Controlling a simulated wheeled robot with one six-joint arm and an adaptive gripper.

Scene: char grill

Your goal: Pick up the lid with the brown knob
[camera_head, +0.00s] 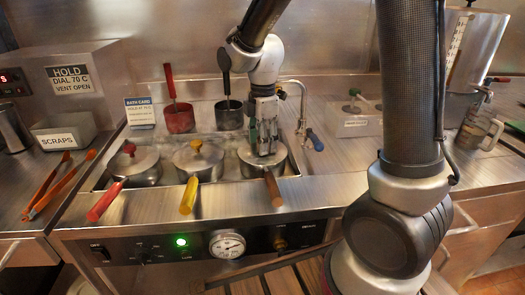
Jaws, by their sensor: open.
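Three lidded pots sit side by side in the steel bath. The right pot has a brown handle (273,188), and its silver lid (247,157) is on it. My gripper (265,150) points straight down over this lid, its fingertips at the lid's top. The fingers hide the lid's knob, so I cannot see its colour or whether the fingers touch it. My gripper is open. The middle pot's lid (198,160) has a yellow knob (196,145). The left pot's lid (134,164) has a red knob (129,148).
Red (106,202) and yellow (188,196) handles stick out over the front edge. A red ladle pot (180,118) and a dark one (229,114) stand behind. A tap (303,110) is close right of my gripper. Orange tongs (57,186) lie left.

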